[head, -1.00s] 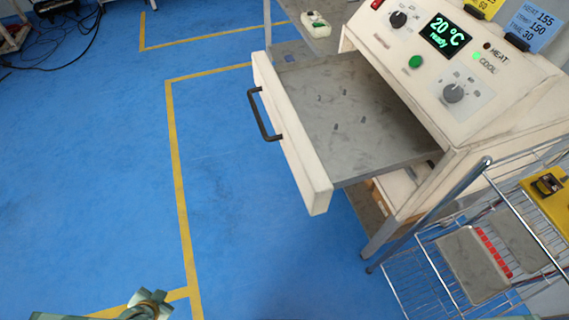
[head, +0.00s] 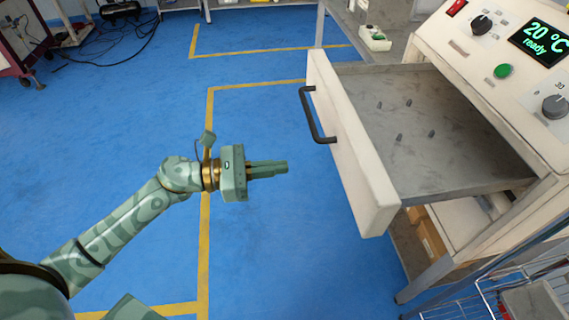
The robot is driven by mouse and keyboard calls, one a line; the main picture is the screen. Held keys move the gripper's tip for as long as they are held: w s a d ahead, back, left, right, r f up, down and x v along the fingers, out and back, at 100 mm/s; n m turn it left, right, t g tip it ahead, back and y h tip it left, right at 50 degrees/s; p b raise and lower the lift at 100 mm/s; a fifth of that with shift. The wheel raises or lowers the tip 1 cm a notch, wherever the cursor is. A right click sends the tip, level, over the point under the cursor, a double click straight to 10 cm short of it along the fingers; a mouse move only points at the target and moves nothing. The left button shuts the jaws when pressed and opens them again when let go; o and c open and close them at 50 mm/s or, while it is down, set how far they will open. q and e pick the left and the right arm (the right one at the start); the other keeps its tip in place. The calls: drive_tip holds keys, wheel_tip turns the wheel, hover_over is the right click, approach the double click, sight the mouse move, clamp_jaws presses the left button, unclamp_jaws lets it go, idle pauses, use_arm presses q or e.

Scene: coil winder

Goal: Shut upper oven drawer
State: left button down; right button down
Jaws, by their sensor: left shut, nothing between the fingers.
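The upper oven drawer (head: 352,150) is pulled far out of the white oven (head: 492,50). Its grey tray (head: 440,130) is bare except for a few small pegs. A black handle (head: 317,114) is on the drawer's front panel, facing left. My left gripper (head: 284,168) is shut and empty, pointing right. In the picture it is left of the drawer front and a little below the handle, apart from both. My right gripper is not in view.
The oven's panel reads 20 °C ready, with a green button (head: 503,71) and knobs. A wire rack (head: 480,305) stands at the lower right. Boxes sit under the drawer. Blue floor with yellow lines is free on the left.

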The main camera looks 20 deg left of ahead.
use_arm(q)
approach(344, 159)
drive_tip(key=x, duration=0.5)
drive_tip(key=shift+d, duration=0.25)
drive_tip(key=shift+w+d, duration=0.45)
drive_tip(key=shift+d, duration=0.15)
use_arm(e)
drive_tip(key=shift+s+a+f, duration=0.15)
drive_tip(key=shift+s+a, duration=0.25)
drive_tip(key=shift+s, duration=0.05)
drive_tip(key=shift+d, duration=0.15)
